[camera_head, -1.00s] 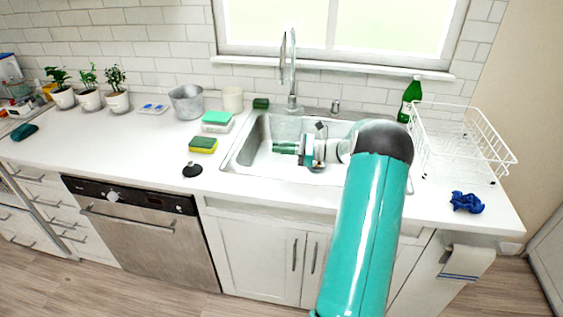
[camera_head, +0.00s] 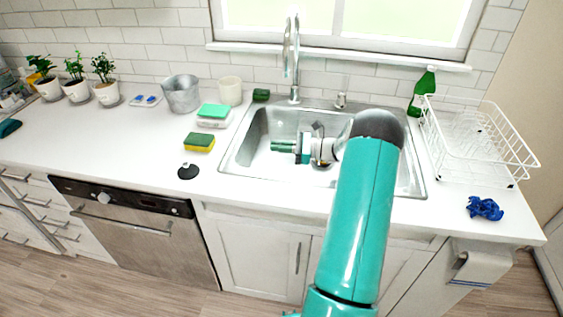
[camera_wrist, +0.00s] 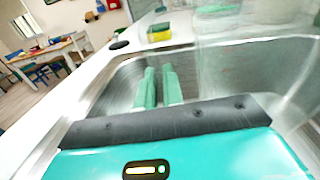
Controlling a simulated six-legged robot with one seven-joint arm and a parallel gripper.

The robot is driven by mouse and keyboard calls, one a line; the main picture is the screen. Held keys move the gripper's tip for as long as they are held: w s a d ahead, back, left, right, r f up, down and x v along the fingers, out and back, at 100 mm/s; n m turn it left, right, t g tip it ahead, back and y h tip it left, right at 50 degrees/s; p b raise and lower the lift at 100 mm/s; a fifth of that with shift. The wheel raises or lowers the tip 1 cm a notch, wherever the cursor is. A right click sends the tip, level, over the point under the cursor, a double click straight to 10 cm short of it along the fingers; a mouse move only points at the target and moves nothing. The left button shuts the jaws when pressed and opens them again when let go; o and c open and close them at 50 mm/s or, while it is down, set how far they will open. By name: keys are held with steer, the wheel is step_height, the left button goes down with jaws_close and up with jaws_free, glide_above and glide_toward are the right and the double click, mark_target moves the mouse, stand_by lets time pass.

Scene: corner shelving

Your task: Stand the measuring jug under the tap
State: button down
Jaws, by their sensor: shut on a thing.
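The tap (camera_head: 293,70) is a tall metal spout behind the sink (camera_head: 232,156). My gripper (camera_head: 274,146) reaches into the sink basin from the right, in front of the tap. In the wrist view its two green fingers (camera_wrist: 158,88) are close together over the basin. A large clear vessel, which I take for the measuring jug (camera_wrist: 232,65), stands just right of the fingers. My gripper is shut on it, but the exact grip point is unclear. In the head view the jug is too transparent to make out, and my arm hides part of the basin.
A white dish rack (camera_head: 470,150) and green bottle (camera_head: 421,93) stand right of the sink. Left are a yellow-green sponge (camera_head: 199,142), a black plug (camera_head: 188,171), a metal pot (camera_head: 182,94) and a white cup (camera_head: 230,91). A blue cloth (camera_head: 485,208) lies at the right front.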

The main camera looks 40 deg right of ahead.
steer(key=shift+s+a+f, duration=0.1)
steer(key=shift+s+f, duration=0.1)
steer(key=shift+f, duration=1.85)
steer(key=shift+s+f, duration=0.15)
steer(key=shift+f, duration=1.85)
steer(key=shift+f, duration=0.1)
steer(key=c, duration=1.5)
jaws_free()
steer(key=shift+f, duration=0.1)
steer(key=shift+c, duration=0.2)
steer(key=shift+s+d, duration=0.2)
steer(key=shift+d, duration=0.05)
steer(key=v, duration=1.1)
steer(key=shift+s+d, duration=0.1)
steer(key=shift+s, duration=0.05)
